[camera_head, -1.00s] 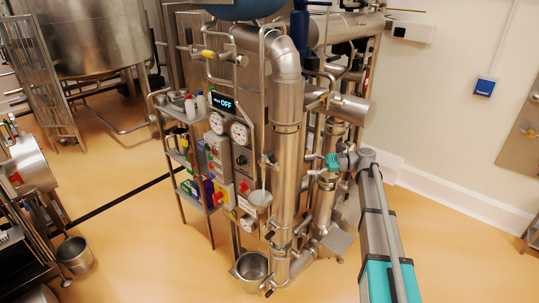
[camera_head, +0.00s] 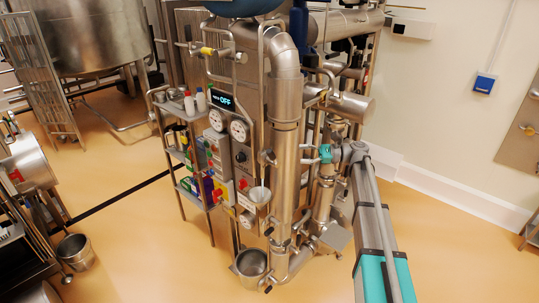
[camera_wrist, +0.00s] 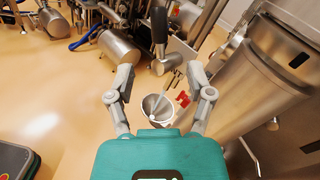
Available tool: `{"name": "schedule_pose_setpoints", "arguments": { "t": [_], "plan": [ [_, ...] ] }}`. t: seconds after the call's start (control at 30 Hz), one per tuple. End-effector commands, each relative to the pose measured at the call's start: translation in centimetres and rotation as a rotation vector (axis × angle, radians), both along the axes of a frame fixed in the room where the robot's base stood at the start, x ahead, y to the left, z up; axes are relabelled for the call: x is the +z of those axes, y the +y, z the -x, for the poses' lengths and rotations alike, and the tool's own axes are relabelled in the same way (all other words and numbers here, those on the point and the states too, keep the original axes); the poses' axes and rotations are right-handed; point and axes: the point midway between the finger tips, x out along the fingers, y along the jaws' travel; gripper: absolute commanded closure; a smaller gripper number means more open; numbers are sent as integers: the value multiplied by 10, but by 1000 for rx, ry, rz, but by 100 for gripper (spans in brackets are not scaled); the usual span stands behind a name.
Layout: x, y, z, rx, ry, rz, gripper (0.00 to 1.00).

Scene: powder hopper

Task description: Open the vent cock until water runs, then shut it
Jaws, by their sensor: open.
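The vent cock (camera_wrist: 165,62) is a small steel body with a black lever handle (camera_wrist: 160,25) pointing up in the wrist view. Below it is a round pale cup (camera_wrist: 157,106), with a thin pale line slanting from the cock into it; I cannot tell if this is a spout or water. In the head view the cock (camera_head: 266,158) sits on the front of the steel column, above the cup (camera_head: 259,195). My gripper (camera_wrist: 161,72) is open and empty, its fingers either side of the cock's line of view and apart from it. In the head view my gripper (camera_head: 309,154) is right of the thick pipe.
A thick vertical steel pipe (camera_head: 286,120) stands between the cock and my arm. A panel with gauges (camera_head: 238,130) and a display reading OFF (camera_head: 222,101) is to the left. A red handle (camera_wrist: 183,98) is beside the cup. A steel bucket (camera_head: 250,265) is on the floor.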

Motion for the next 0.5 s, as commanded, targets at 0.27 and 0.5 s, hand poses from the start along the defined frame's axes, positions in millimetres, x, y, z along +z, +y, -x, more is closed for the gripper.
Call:
{"name": "schedule_pose_setpoints", "arguments": {
  "t": [0.27, 0.5],
  "plan": [
    [0, 42, 4, 3, 0, 0, 32],
    [0, 77, 7, 0, 0, 0, 32]
  ]
}}
